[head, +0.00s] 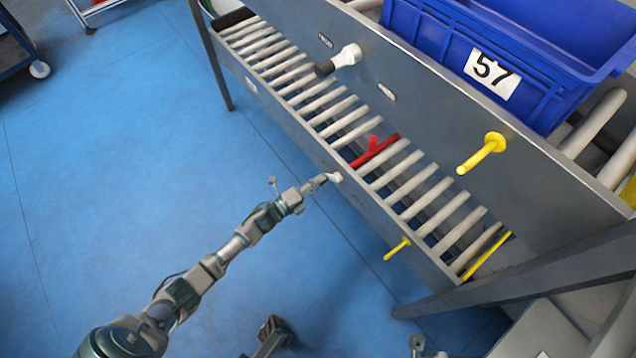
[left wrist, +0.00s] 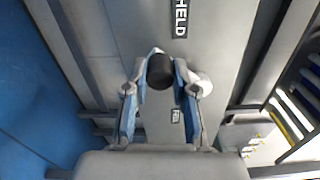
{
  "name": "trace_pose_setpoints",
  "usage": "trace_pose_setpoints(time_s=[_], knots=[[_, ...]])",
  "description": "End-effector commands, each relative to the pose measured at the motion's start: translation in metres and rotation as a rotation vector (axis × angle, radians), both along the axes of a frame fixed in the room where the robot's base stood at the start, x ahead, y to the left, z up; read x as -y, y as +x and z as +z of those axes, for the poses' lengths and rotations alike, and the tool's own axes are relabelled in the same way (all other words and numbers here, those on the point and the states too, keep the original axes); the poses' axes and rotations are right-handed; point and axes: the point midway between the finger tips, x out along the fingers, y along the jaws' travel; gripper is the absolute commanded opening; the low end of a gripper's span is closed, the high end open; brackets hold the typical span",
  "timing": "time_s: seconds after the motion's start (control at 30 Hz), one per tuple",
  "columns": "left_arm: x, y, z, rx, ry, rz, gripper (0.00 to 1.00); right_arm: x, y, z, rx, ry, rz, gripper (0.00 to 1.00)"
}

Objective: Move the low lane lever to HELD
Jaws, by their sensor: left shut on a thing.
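The low lane lever shows in the head view as a small pale hub (head: 335,177) on the outer side rail of the lower roller lane. My left gripper (head: 322,182) is at this lever. In the left wrist view, the lever's black knob (left wrist: 160,72) sits between the two fingers of my left gripper (left wrist: 161,88), which is shut on it. The lever's white hub (left wrist: 203,82) is to the right of the knob, partly behind a finger. A HELD label (left wrist: 181,18) is above the knob. A smaller label (left wrist: 175,116) is below it, too small to read surely.
A second lever with a black knob (head: 325,69) is on the upper rail. Yellow pegs (head: 482,153) (head: 397,248) stick out of both rails. A red bar (head: 375,151) lies among the rollers. A blue crate (head: 425,55) marked 57 stands above.

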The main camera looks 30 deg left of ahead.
Motion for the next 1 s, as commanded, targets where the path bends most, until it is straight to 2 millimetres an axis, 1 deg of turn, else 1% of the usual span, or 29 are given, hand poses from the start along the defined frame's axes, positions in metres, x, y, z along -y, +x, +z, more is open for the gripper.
trace_pose_setpoints(time_s=[0.03,0.33,0.37,0.4,0.43,0.47,0.77,0.87,0.97,1.0], knots=[[0.004,0.000,0.000,0.004,0.003,-0.006,0.00,0.000,0.000,0.000,0.000,0.000,0.000,0.31],[0.004,0.000,0.000,0.002,0.002,-0.006,0.00,0.000,0.000,-0.002,-0.006,0.002,0.000,0.31],[0.004,0.000,0.000,0.002,0.002,-0.007,0.31,0.000,0.000,-0.002,-0.007,0.001,0.000,0.31],[0.004,0.000,0.000,0.002,0.002,-0.006,0.41,0.000,0.000,-0.002,-0.007,0.001,0.000,0.31],[0.004,0.000,0.000,0.002,0.002,-0.006,0.49,0.000,0.000,-0.002,-0.008,0.002,0.000,0.31],[0.004,0.000,0.000,0.002,0.003,-0.005,0.52,0.000,0.000,-0.002,-0.008,0.002,0.000,0.31],[0.000,-0.002,-0.001,0.001,0.000,-0.002,0.52,0.001,-0.001,-0.003,-0.010,0.002,-0.003,0.31],[-0.003,-0.010,-0.002,0.000,-0.001,-0.002,0.52,0.000,-0.003,-0.002,-0.007,0.002,-0.003,0.31],[-0.008,-0.026,-0.002,-0.002,0.000,-0.003,0.52,0.000,-0.003,-0.001,-0.006,0.001,-0.002,0.31],[-0.011,-0.034,-0.002,-0.002,0.001,-0.003,0.52,0.000,-0.003,-0.001,-0.006,0.002,-0.001,0.31]])
